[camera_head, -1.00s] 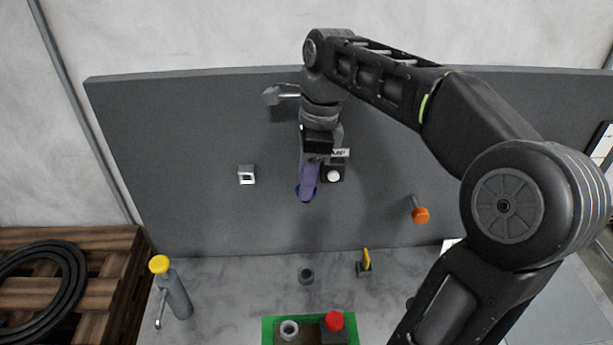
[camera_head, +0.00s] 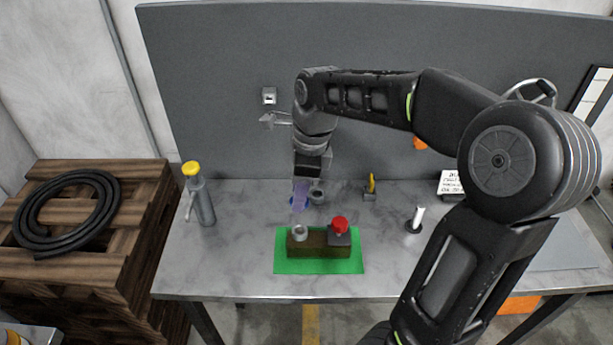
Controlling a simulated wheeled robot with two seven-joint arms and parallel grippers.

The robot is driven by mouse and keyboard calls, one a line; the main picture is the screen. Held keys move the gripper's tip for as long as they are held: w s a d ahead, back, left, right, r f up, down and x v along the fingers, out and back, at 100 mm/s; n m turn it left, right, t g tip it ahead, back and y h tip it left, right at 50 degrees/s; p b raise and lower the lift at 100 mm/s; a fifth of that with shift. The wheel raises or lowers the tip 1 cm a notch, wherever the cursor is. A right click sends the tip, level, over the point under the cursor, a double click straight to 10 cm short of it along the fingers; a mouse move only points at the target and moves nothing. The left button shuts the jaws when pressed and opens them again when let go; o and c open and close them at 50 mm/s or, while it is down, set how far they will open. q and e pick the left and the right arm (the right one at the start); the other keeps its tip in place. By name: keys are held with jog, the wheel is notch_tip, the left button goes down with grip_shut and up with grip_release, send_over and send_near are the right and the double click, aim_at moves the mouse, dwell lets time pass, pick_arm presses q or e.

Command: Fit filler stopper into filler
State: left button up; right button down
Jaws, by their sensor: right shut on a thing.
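My right gripper (camera_head: 301,190) reaches down in the middle of the view, with purple, see-through fingers. It is shut on a small blue piece (camera_head: 292,202), which looks like the filler stopper and is mostly hidden by the fingers. A brown block (camera_head: 318,244) lies on a green mat. A grey ring-shaped opening (camera_head: 300,232) on its left end looks like the filler. The fingers are just above and behind this ring in the picture; I cannot tell the exact gap. A red knob (camera_head: 340,224) sits on the block's dark right end. My left gripper is not in view.
The green mat (camera_head: 350,266) lies near the table's front edge. A dark grey ring (camera_head: 317,197) stands just right of the gripper. A yellow-handled piece (camera_head: 371,185), a white-topped post (camera_head: 416,218) and a grey bottle with yellow cap (camera_head: 202,200) stand around. The table's left front is clear.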

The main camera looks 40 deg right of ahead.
jog(key=shift+a+f, duration=0.1)
jog(key=shift+f, duration=0.1)
jog(key=shift+w, duration=0.1)
jog(key=shift+f+b, duration=1.75)
jog(key=shift+f, duration=1.15)
jog(key=shift+p, duration=0.55)
jog(key=shift+f+b, duration=1.05)
jog(key=shift+f, duration=0.6)
